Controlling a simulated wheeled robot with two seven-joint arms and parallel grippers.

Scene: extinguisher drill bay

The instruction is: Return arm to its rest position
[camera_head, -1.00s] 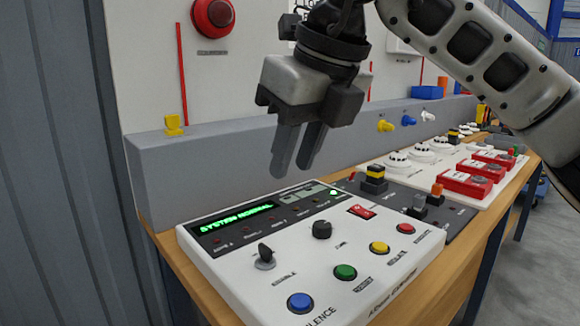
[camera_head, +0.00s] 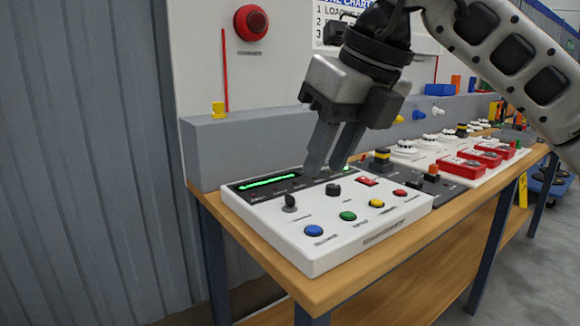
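My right gripper (camera_head: 333,152) hangs over the back part of the white control panel (camera_head: 330,238), its arm coming in from the upper right. Its two dark fingers point down with a narrow gap between them, and I see nothing held. Whether the fingertips touch the panel is hard to tell. The panel has a lit green display (camera_head: 268,182), a black key-like switch (camera_head: 290,203), a black knob (camera_head: 333,190), and blue (camera_head: 313,230), green (camera_head: 348,216), yellow (camera_head: 376,203) and red (camera_head: 400,193) buttons. My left gripper is not in view.
The panel sits on a wooden bench (camera_head: 320,290) against a grey ledge (camera_head: 240,150). Red call-point boxes (camera_head: 462,166) and white detectors (camera_head: 405,147) stand farther right. A red alarm (camera_head: 251,22) is on the wall. Floor is free at the lower right.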

